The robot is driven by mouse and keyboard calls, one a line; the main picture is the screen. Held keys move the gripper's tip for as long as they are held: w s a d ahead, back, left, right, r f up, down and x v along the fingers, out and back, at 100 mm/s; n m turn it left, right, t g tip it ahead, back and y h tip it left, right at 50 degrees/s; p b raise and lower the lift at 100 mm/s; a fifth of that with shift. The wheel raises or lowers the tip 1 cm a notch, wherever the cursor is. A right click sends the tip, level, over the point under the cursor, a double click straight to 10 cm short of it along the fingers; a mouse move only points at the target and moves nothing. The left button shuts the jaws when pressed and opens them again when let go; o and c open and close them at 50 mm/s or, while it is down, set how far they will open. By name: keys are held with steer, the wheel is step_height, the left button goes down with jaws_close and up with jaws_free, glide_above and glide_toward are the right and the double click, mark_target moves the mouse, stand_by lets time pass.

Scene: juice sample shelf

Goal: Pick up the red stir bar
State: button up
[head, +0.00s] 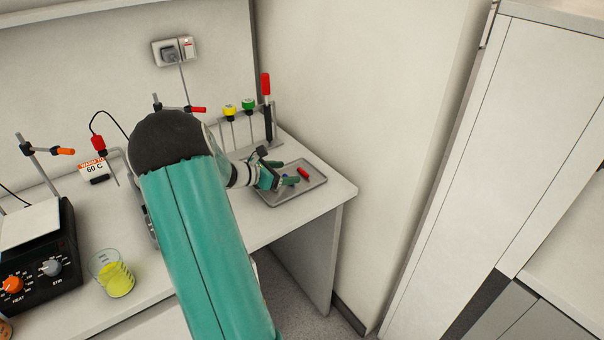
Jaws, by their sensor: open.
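The red stir bar (304,173) lies on a grey tray (315,182) near the right end of the bench. My gripper (288,181) is open at the tray, just left of the red stir bar, with its teal fingers pointing right toward it. A small blue piece (285,177) shows by the fingers, partly hidden. The gripper hides the left part of the tray. I cannot tell how high the fingers are above the tray.
A rack with yellow-capped (230,111), green-capped (249,105) and red-handled (266,88) tools stands behind the tray. A beaker of yellow liquid (117,279) and a hotplate (41,250) are at the left. A wall is close on the right.

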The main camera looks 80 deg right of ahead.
mark_target(302, 172)
steer(key=x, duration=0.3)
steer(key=shift+s+d+f, duration=0.1)
steer(key=shift+s+f, duration=0.05)
steer(key=shift+s, duration=0.35)
steer(key=shift+s+d+f, duration=0.25)
steer(key=shift+d, duration=0.2)
steer(key=c, duration=1)
steer(key=shift+c, duration=0.2)
